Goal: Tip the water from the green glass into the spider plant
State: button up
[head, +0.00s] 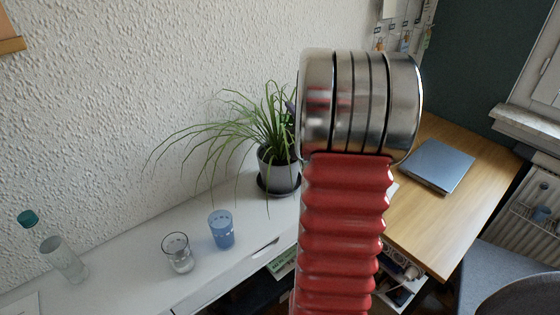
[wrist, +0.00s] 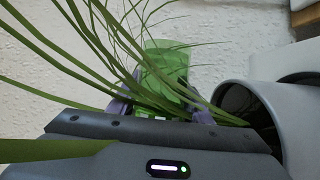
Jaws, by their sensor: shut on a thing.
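The spider plant (head: 262,125) stands in a dark grey pot (head: 281,178) on the white surface by the wall. In the wrist view its long leaves cross in front of my gripper, and the grey pot (wrist: 243,108) lies on the right. My gripper (wrist: 162,98) is shut on the green glass (wrist: 168,62), between purple fingers beside the pot's mouth. The wrist picture is rolled, with the pot lying sideways. The glass looks tipped over, but leaves hide part of it. I cannot make out water. In the head view my arm hides the glass and most of my gripper.
A wooden desk (head: 440,220) with a closed laptop (head: 437,166) is at right. The textured wall is close behind the plant.

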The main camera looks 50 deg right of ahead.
jog(key=shift+a+f+n+p, duration=0.15)
jog(key=shift+a+n+p, duration=0.05)
jog(key=shift+n+p, duration=0.45)
dwell(1.6)
jog(key=shift+d+f+m+y, duration=0.15)
jog(key=shift+d+m, duration=0.05)
jog(key=shift+m, duration=0.45)
jog(key=shift+d+f+m+y, duration=0.1)
jog(key=shift+d+m+y, duration=0.05)
jog(key=shift+m, duration=0.45)
jog(key=shift+f, duration=0.1)
jog(key=m+b, duration=0.1)
jog(key=f+m+g+y, duration=0.1)
jog(key=m, duration=0.1)
jog(key=shift+f+y+b, duration=0.3)
jog(key=shift+b, duration=0.05)
jog(key=shift+r+m+y+b, duration=0.4)
jog(key=shift+r+m+b, duration=0.05)
jog(key=shift+m, duration=0.55)
